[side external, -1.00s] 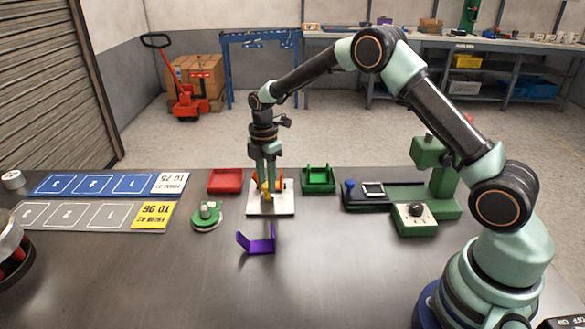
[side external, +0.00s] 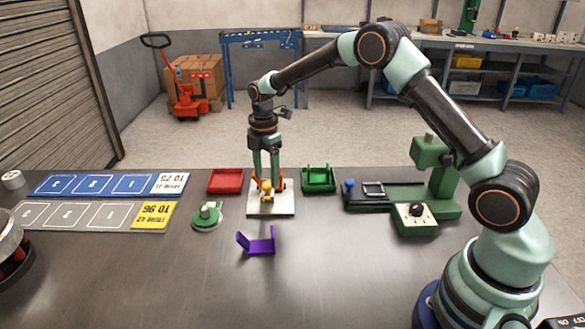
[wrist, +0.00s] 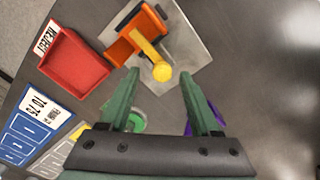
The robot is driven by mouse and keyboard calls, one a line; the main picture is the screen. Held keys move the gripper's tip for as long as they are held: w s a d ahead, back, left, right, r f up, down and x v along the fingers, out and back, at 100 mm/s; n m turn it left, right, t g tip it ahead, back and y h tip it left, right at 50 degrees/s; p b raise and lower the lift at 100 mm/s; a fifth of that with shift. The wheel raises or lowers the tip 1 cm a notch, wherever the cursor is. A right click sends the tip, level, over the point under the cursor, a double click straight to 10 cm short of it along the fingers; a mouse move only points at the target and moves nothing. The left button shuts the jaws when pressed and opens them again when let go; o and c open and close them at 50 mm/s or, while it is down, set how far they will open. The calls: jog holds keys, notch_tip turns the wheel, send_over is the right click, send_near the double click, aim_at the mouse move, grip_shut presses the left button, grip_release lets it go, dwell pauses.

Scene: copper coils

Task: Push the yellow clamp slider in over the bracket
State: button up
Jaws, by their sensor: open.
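The yellow clamp slider (wrist: 150,48) shows in the wrist view as a bar with a round knob, lying against the orange bracket (wrist: 122,52) on a pale square plate (wrist: 190,42). In the side view the slider (side external: 267,188) stands at the middle of the plate (side external: 271,211), in front of the orange part. My gripper (wrist: 158,75) is open, with its two green fingers spread on either side of the knob in the wrist picture. In the side view my gripper (side external: 265,176) points down over the plate, partly covering the bracket. I cannot tell whether a finger touches the slider.
A red tray (side external: 225,181) is left of the plate and a green holder (side external: 319,180) right of it. A round green fixture (side external: 207,216) and a purple bracket (side external: 258,242) are nearer. A green press (side external: 433,180) stands at right.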

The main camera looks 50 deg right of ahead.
aim_at(268, 184)
notch_tip(268, 184, up, 10)
dwell(0.4)
jog(key=shift+r, duration=0.15)
jog(key=s+r+m+t, duration=0.3)
jog(key=s+r+m, duration=0.6)
jog(key=s+r, duration=0.15)
jog(key=s+a+f+m+t, duration=0.1)
jog(key=s+f+m+t, duration=0.1)
jog(key=s+m, duration=0.7)
jog(key=s, duration=0.4)
jog(key=shift+s+f+t, duration=0.2)
jog(key=shift+f+t, duration=0.1)
